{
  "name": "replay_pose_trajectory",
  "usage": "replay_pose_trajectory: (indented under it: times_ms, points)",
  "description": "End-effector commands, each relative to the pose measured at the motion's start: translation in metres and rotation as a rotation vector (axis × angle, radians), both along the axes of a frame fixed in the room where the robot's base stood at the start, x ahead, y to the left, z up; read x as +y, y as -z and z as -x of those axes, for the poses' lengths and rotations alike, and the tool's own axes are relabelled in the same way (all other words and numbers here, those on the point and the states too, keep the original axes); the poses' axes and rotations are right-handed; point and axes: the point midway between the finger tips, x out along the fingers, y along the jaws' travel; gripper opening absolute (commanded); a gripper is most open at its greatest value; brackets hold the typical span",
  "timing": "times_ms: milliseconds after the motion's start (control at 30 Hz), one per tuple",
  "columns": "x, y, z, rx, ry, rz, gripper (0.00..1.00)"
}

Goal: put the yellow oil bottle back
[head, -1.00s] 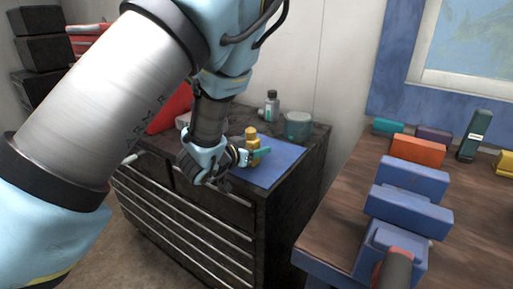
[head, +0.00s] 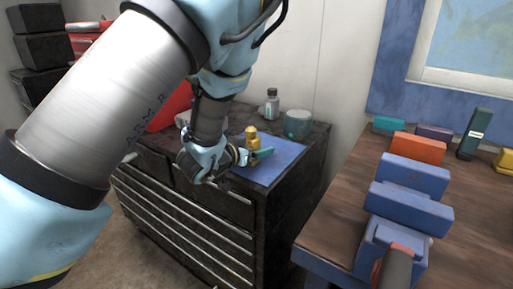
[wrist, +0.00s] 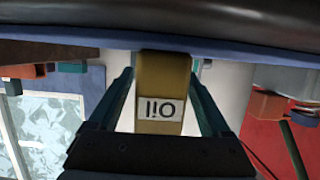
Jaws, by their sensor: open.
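The yellow oil bottle (head: 252,138) stands upright on a blue mat (head: 285,150) on top of a dark drawer cabinet (head: 262,215). My gripper (head: 256,155) is at the bottle, low down near the mat, with one teal finger showing beside it. In the wrist view, which is upside down, the bottle (wrist: 163,80) with its "Oil" label is between the two fingers of my gripper (wrist: 162,72). The fingers are open, with a gap visible on each side of the bottle.
A small grey bottle (head: 272,103) and a teal jar (head: 298,124) stand at the cabinet's back. The mat's right part is clear.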

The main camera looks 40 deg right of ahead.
Motion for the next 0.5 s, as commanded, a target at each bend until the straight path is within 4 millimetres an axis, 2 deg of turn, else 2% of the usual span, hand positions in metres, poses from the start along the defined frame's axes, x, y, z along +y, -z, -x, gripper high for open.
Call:
replay_pose_trajectory:
  times_ms: [133,500]
  points:
    - [0.004,-0.001,0.001,0.000,0.000,0.001,0.82]
    - [0.066,-0.020,0.017,0.002,-0.003,0.003,0.82]
